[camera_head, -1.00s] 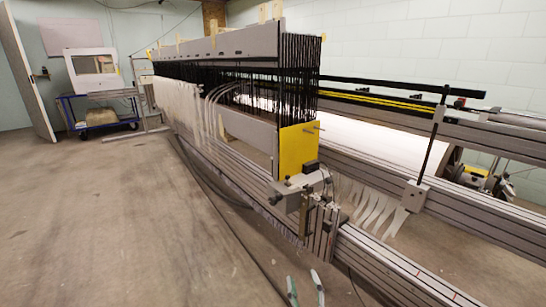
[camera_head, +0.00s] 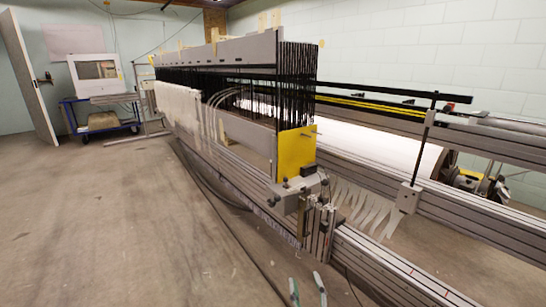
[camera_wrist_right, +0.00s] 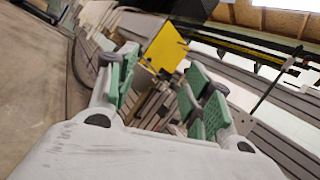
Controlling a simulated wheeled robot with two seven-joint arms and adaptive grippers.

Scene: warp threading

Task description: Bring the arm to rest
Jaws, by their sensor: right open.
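My right gripper (camera_head: 307,292) shows only as two green-and-white fingertips at the bottom edge of the head view. In the right wrist view its green-padded fingers (camera_wrist_right: 160,92) stand apart with nothing held between them. The fingers point toward the loom's yellow plate (camera_wrist_right: 165,47), which is beyond them and apart. In the head view the yellow plate (camera_head: 296,150) is on the near end of the loom (camera_head: 248,48). The rest of my right arm is out of the head view. My left gripper is in neither view.
A grey clamp unit (camera_head: 290,200) sits on the loom's near rail, beside pale warp strips (camera_head: 365,208). A long grey beam (camera_head: 390,272) runs to the lower right. A blue cart (camera_head: 100,117) stands at the back left. The concrete floor (camera_head: 100,220) at left is clear.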

